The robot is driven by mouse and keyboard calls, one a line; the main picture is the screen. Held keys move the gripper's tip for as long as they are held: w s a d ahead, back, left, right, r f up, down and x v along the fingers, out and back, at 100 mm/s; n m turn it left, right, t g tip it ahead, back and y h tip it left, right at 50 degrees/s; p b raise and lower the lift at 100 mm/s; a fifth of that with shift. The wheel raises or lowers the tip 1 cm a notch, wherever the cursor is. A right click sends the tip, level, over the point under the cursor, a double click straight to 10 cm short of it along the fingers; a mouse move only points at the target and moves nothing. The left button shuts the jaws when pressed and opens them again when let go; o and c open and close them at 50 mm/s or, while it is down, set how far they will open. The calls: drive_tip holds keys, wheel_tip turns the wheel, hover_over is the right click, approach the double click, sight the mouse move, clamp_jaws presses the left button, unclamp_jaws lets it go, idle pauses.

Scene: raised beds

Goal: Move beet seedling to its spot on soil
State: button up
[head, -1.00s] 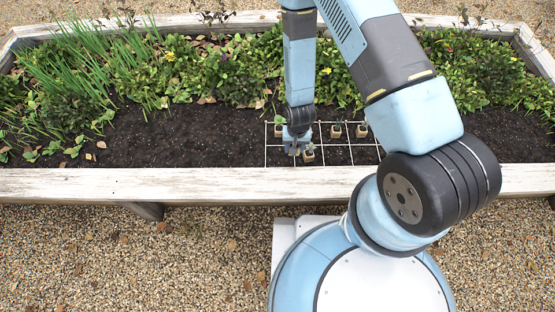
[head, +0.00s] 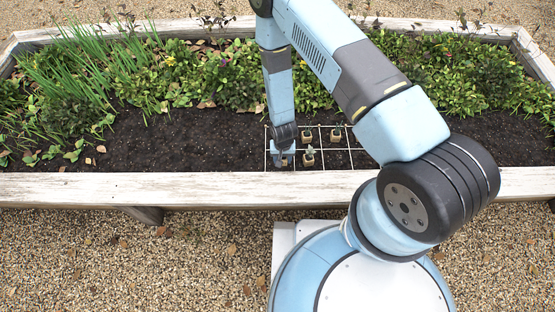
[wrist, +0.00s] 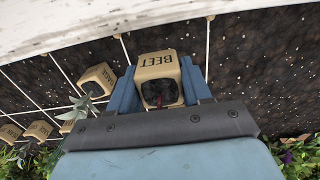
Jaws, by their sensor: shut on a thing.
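The beet seedling (wrist: 157,66) is a tan block pot marked BEET with dark soil and a small reddish stem on top. In the wrist view it sits between the two blue fingers of my gripper (wrist: 160,84), which is shut on it. In the head view my gripper (head: 284,160) points down at the front left part of the white grid, close to the bed's front board. The soil (head: 200,140) is dark and bare left of the grid. I cannot tell whether the pot touches the soil.
A sage pot (wrist: 97,78) stands close beside my gripper, with grey-green leaves. More pots stand in the grid, including two in the back row (head: 306,136). The white front board (head: 150,187) runs close to the gripper. Dense greenery (head: 220,80) fills the back.

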drive_tip(key=w+f, duration=0.1)
drive_tip(key=f, duration=0.1)
drive_tip(key=w+a+f, duration=0.1)
drive_tip(key=w+f, duration=0.1)
drive_tip(key=shift+f, duration=1.5)
drive_tip(key=o, duration=1.1)
drive_tip(key=shift+c, duration=0.2)
wheel_tip(320, 180, up, 12)
drive_tip(key=shift+r, duration=0.1)
